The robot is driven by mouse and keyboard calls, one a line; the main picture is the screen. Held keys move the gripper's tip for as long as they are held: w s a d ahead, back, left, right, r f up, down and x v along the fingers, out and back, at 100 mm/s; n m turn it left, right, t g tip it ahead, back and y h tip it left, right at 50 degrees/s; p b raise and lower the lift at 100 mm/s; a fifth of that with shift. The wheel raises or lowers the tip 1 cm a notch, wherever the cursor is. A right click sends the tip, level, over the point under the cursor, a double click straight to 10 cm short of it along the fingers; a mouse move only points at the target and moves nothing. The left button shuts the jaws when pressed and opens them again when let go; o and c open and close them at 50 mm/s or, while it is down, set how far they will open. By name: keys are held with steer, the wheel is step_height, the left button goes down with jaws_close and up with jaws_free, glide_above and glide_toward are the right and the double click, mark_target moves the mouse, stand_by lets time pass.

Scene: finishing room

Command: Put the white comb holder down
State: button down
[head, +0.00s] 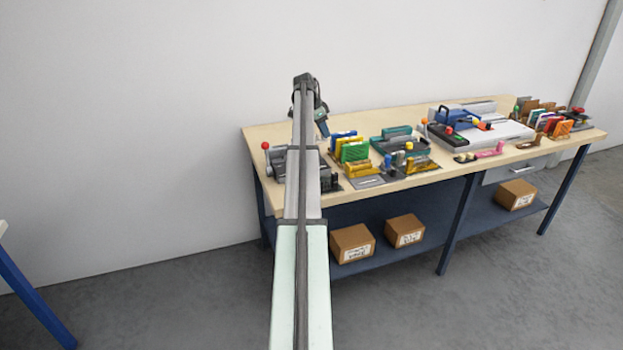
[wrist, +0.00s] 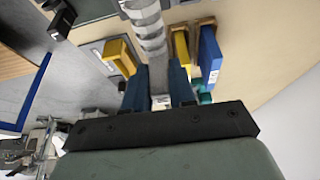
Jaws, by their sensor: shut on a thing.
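My gripper (wrist: 157,75) shows in the wrist view with its two blue fingers shut on a pale grey-white, ribbed piece (wrist: 148,28), which I take to be the white comb holder. It runs from between the fingers toward the top edge of the picture. In the head view my gripper (head: 322,128) is over the left part of the workbench (head: 262,132), behind my arm. I cannot make out the held holder there. Whether it touches the bench cannot be told.
Beside the held piece in the wrist view are a yellow block (wrist: 120,57), another yellow piece (wrist: 181,50) and a blue one (wrist: 210,55). A red-knobbed lever device (head: 265,146) stands at the bench's left front. The back left of the bench looks clear.

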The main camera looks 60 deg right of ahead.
steer(key=s+a+f, duration=0.2)
steer(key=s+a, duration=0.3)
steer(key=a, duration=0.3)
steer(key=shift+f, duration=5)
steer(key=shift+f, duration=0.1)
steer(key=c, duration=1.2)
jaws_free()
steer(key=v, duration=1.2)
